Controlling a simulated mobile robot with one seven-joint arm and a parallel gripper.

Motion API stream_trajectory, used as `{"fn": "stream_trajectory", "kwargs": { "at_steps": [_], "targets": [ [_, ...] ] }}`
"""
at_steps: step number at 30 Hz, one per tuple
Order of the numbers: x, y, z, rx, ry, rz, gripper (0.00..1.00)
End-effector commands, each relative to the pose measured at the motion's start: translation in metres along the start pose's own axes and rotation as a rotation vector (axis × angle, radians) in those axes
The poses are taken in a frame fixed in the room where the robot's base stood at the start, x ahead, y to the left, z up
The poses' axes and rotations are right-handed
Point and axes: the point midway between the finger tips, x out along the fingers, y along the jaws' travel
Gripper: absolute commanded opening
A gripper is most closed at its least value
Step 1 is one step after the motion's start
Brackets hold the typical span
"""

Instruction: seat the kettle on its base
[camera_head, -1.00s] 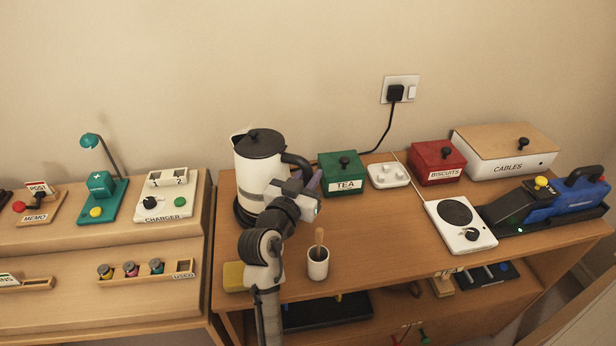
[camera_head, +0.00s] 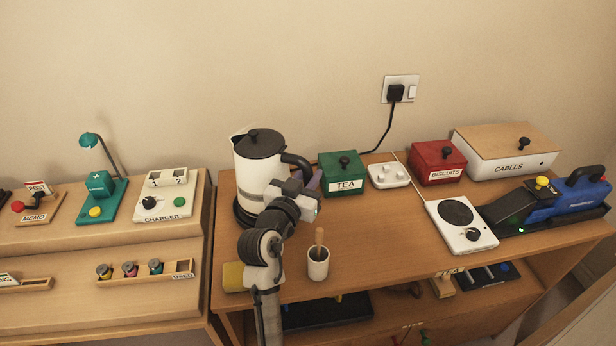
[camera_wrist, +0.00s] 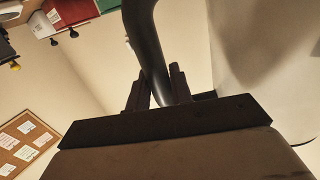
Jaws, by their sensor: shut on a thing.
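The white kettle (camera_head: 258,178) with a black lid and black handle (camera_head: 298,161) stands upright at the left end of the wooden desk. A dark round base (camera_head: 241,213) shows under its lower left edge. My arm hides much of the kettle's lower right, so I cannot tell whether the kettle is fully seated or slightly above the base. My gripper (camera_head: 310,188) is shut on the handle, at the kettle's right side. In the wrist view the dark handle (camera_wrist: 148,45) passes between the two fingers, with the white kettle body (camera_wrist: 255,60) beside it.
The green TEA box (camera_head: 343,173) stands close to the right of my gripper. A cup with a stick (camera_head: 318,264) and a yellow block (camera_head: 233,277) are in front. A black cord (camera_head: 384,132) runs from the wall socket behind the TEA box. A white hotplate (camera_head: 476,239) stands farther right.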

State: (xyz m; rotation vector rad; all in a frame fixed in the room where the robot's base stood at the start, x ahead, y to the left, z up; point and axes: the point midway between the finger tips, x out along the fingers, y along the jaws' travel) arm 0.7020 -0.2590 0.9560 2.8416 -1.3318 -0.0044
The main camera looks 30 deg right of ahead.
Motion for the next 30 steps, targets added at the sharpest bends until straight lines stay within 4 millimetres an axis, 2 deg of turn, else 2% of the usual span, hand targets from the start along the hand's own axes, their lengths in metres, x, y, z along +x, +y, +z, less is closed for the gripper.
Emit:
{"fn": "stream_trajectory", "kwargs": {
  "at_steps": [21,22,23,30],
  "targets": [
    [-0.001,0.000,0.009,0.007,0.009,-0.002,0.00],
    [-0.001,0.000,0.007,0.007,0.009,-0.002,0.26],
    [-0.001,0.000,0.008,0.007,0.008,-0.001,0.30],
    [0.000,0.000,0.015,-0.005,-0.006,0.001,0.31]
  ]
}}
